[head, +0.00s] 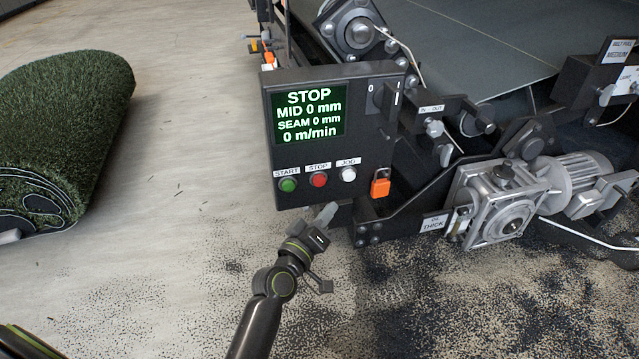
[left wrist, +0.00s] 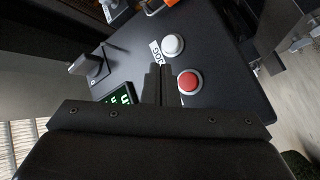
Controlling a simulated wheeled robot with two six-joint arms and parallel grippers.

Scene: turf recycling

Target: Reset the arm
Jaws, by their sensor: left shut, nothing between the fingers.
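My left gripper (head: 327,213) is shut and empty. In the head view it stands just below the control box (head: 380,150), under the red and white buttons. The box carries a green START button (head: 288,184), a red STOP button (head: 319,180) and a white JOG button (head: 348,174). Its screen (head: 309,116) reads STOP, MID 0 mm, SEAM 0 mm, 0 m/min. In the left wrist view the shut fingers (left wrist: 158,84) point at the panel, between the red button (left wrist: 189,82) and part of the screen (left wrist: 120,96). Whether they touch the panel cannot be told. My right gripper is not in view.
A turf roll (head: 65,135) lies on the floor at the left. The machine's motor and gearbox (head: 495,205) stand at the right, with an orange padlock (head: 380,187) beside the box. Dark crumbs cover the floor in front. Clear floor lies between roll and box.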

